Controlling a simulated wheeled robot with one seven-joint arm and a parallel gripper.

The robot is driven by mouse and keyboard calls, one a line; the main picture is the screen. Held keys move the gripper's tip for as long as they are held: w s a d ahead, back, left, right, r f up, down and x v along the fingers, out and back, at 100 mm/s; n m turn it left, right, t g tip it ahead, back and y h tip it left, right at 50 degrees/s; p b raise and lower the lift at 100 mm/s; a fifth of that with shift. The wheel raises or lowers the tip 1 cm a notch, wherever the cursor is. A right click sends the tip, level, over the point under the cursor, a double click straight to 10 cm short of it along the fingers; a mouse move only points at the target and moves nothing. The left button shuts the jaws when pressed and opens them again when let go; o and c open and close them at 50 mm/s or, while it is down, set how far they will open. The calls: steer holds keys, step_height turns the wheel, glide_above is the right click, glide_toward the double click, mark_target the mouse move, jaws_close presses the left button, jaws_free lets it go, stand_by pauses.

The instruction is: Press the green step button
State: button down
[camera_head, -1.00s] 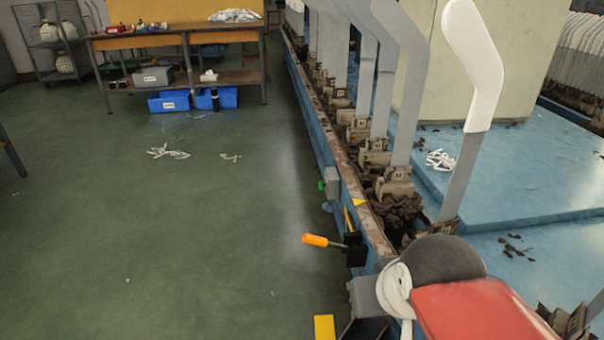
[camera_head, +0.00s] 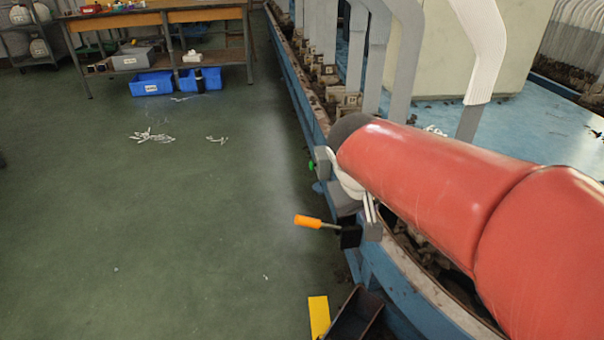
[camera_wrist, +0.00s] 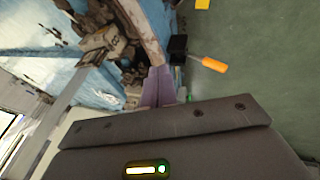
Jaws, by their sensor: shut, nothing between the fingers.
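The green step button (camera_head: 311,165) is small and sits on the left face of a grey box (camera_head: 323,158) on the side of the blue machine rail. In the wrist view a green spot (camera_wrist: 189,97) shows just right of my fingers, partly cut off by the gripper body. My gripper (camera_wrist: 160,72) is shut and empty, its fingers close together over the rail edge. In the head view the red arm comes in from the right, and the wrist is right beside the grey box, slightly nearer to me. Contact with the button is not visible.
An orange-handled tool (camera_head: 308,221) sticks out from a black holder (camera_head: 350,237) below the button. A dark open bin (camera_head: 354,315) and a yellow marking (camera_head: 319,315) lie nearer. Grey upright boards line the rail. The green floor at left is mostly clear.

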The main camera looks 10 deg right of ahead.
mark_target(313, 165)
steer(key=w+a+f+n+h+b, duration=0.1)
steer(key=w+f+h, duration=0.25)
steer(key=w, duration=0.75)
steer(key=w+f+n+h+b, duration=0.1)
steer(key=w+f+h+b, duration=0.2)
steer(key=w, duration=0.9)
steer(key=w+a+f+n+t+h+b, duration=0.1)
steer(key=w+a+f+n+t, duration=0.5)
steer(key=w+a+f, duration=0.8)
step_height(313, 165, down, 4)
steer(key=w+t+h, duration=0.1)
steer(key=w+t, duration=0.1)
steer(key=t, duration=0.1)
steer(key=shift+w+a+r, duration=0.2)
steer(key=shift+w, duration=0.05)
steer(key=shift+h, duration=0.25)
steer(key=s+d+x, duration=0.2)
steer(key=x, duration=1)
steer(key=shift+w+d+f+p, duration=0.15)
steer(key=shift+w+d+p, duration=0.15)
steer(key=shift+p, duration=0.1)
